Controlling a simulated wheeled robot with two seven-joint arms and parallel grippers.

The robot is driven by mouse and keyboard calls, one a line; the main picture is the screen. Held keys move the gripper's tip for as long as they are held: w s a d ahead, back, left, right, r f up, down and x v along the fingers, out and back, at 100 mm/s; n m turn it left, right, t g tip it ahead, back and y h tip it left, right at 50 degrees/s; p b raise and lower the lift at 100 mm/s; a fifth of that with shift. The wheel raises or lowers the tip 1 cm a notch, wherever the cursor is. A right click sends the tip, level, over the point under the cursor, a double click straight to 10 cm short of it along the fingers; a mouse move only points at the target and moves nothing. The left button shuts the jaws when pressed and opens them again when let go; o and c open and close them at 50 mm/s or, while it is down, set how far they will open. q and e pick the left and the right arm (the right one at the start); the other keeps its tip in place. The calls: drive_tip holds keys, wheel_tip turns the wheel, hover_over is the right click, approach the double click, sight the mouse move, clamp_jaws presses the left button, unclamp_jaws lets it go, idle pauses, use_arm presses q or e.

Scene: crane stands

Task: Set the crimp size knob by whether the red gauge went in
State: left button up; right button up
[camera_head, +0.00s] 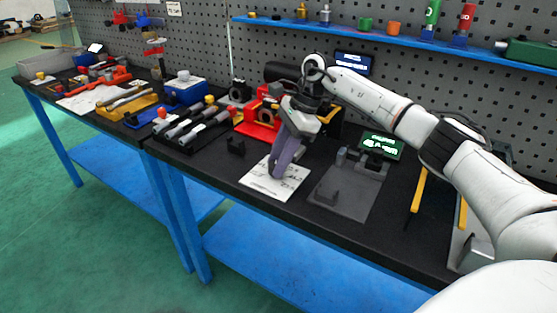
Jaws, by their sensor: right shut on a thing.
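My right gripper (282,160) reaches in from the right, tilted downward over a white printed sheet (262,187) near the front of the bench. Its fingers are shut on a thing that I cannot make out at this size. A red device (257,132) with yellow parts stands just behind and left of the gripper, partly hidden by it. I cannot tell which part is the crimp size knob or the red gauge. A small green-lit display (381,144) stands at the back of a grey plate (342,196), right of the gripper. My left gripper is not in view.
Black handled tools (190,125) lie in a rack to the left, beside yellow and blue holders. A blue shelf (395,39) on the pegboard holds small items. Yellow strips (418,190) lie on the right. The black bench top is clear near its front edge.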

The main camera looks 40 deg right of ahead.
drive_tip(key=shift+w+n+g, duration=0.1)
drive_tip(key=shift+n+g, duration=0.3)
drive_tip(key=shift+n, duration=0.6)
drive_tip(key=shift+w+n+g+b, duration=0.1)
drive_tip(key=shift+n+g+b, duration=0.35)
drive_tip(key=shift+n, duration=0.75)
drive_tip(key=n+g, duration=0.1)
drive_tip(key=n, duration=0.1)
drive_tip(key=shift+n+b, duration=0.3)
drive_tip(key=shift+b, duration=0.05)
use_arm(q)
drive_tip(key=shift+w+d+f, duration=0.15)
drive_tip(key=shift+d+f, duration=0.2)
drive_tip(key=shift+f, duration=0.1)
use_arm(e)
drive_tip(key=shift+n, duration=0.6)
drive_tip(key=o, duration=1)
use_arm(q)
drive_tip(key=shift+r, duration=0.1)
